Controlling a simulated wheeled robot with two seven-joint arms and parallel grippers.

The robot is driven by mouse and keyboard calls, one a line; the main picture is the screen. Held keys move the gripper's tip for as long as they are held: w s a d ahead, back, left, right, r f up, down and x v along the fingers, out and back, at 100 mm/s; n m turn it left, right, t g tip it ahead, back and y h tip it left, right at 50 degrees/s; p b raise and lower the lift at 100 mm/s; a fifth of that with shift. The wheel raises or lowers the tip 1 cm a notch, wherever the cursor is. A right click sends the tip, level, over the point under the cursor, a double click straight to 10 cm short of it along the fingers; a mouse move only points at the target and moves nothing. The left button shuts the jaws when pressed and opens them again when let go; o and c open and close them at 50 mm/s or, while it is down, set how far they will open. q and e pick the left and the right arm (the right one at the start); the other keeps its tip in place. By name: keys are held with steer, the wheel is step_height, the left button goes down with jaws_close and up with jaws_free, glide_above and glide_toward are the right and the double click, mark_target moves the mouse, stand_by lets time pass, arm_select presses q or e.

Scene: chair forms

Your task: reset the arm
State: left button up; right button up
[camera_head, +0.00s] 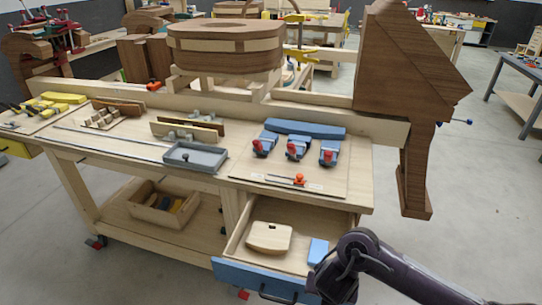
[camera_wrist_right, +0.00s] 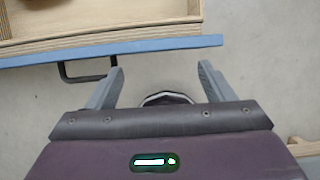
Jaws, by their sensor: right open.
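My right arm (camera_head: 400,275) reaches in from the lower right in the head view, its end over the front right corner of the pulled-out drawer. The right gripper (camera_wrist_right: 161,66) is open and empty in the wrist view, with bare floor between its fingers. The drawer's blue front (camera_head: 240,272) also shows in the wrist view (camera_wrist_right: 150,49), just beyond the fingertips. Its dark handle (camera_wrist_right: 82,72) is beside the left finger; I cannot tell whether they touch. My left gripper is not in view.
The open drawer holds a light wooden piece (camera_head: 269,238) and a blue block (camera_head: 318,251). The workbench (camera_head: 350,190) above carries blue clamps (camera_head: 297,148) and a grey tray (camera_head: 195,157). A dark wooden form (camera_head: 405,70) stands at the right end.

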steer(key=s+a+r+m+t+y, duration=0.1)
steer(key=s+a+r+m+y, duration=0.15)
steer(key=a+m, duration=0.35)
steer(key=s+a+r+m+t+y, duration=0.1)
steer(key=s+a+r+m+y, duration=0.15)
steer(key=a+m, duration=0.35)
steer(key=s+d+r+m+g+h, duration=0.1)
steer(key=s+d+m+h, duration=0.1)
steer(key=s+d+m, duration=0.5)
steer(key=s+d+m+g+h, duration=0.2)
steer(key=s+d+m, duration=0.1)
steer(key=d+m, duration=0.8)
step_height(320, 180, down, 36)
steer(key=s+g+b, duration=0.1)
steer(key=s+b, duration=0.2)
steer(key=b, duration=0.2)
steer(key=s+d+f+g+b, duration=0.1)
steer(key=s+d+f+b, duration=0.1)
steer(key=s+f, duration=1.6)
step_height(320, 180, down, 2)
steer(key=shift+s+d+f+b, duration=0.25)
steer(key=shift+d+b, duration=0.15)
steer(key=shift+b, duration=0.4)
